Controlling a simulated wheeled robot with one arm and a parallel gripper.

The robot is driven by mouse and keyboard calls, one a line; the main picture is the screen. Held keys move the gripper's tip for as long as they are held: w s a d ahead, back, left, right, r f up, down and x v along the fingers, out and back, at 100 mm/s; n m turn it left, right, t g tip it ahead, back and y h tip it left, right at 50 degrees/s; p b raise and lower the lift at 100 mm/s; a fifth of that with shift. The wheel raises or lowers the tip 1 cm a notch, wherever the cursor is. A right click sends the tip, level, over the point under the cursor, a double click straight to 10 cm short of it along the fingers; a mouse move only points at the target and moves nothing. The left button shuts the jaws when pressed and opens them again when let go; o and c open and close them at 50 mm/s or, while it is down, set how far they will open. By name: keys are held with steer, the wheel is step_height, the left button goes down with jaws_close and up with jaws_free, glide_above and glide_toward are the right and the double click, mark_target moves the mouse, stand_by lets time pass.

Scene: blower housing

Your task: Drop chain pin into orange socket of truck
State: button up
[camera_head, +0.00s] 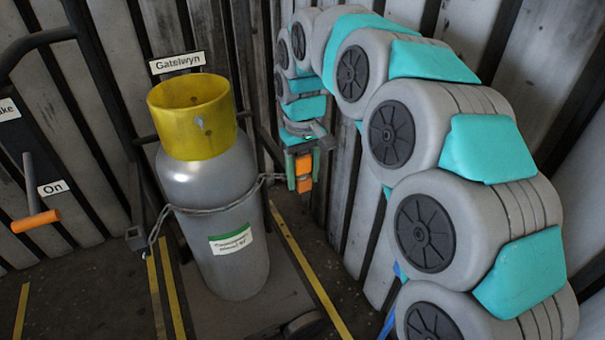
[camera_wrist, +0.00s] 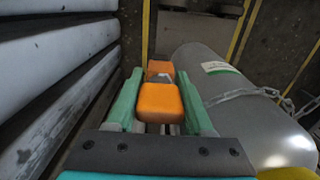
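My gripper (camera_head: 303,181) points down to the right of the grey cylinder, with a green finger on each side of an orange block. In the wrist view my gripper (camera_wrist: 158,78) has this near orange block, the chain pin's head (camera_wrist: 158,102), between its fingers, apparently touching both. A second orange block (camera_wrist: 160,68), seemingly the truck's socket, lies just beyond it, with a small grey part between. Whether the pin is above or in the socket cannot be told. The chain (camera_head: 225,207) crosses the cylinder's front toward my gripper; its end is hidden behind a finger.
The grey cylinder (camera_head: 213,185) with its yellow collar (camera_head: 193,118) stands close left of my gripper. A lever with an orange grip (camera_head: 35,221) is on the far left, beside an "On" sign (camera_head: 53,187). A ribbed wall stands behind; yellow lines (camera_head: 310,275) mark the floor.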

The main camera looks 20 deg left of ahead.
mark_target(303, 156)
steer(key=o, duration=0.6)
steer(key=shift+c, duration=0.2)
step_height(303, 156, up, 7)
steer(key=shift+r, duration=0.4)
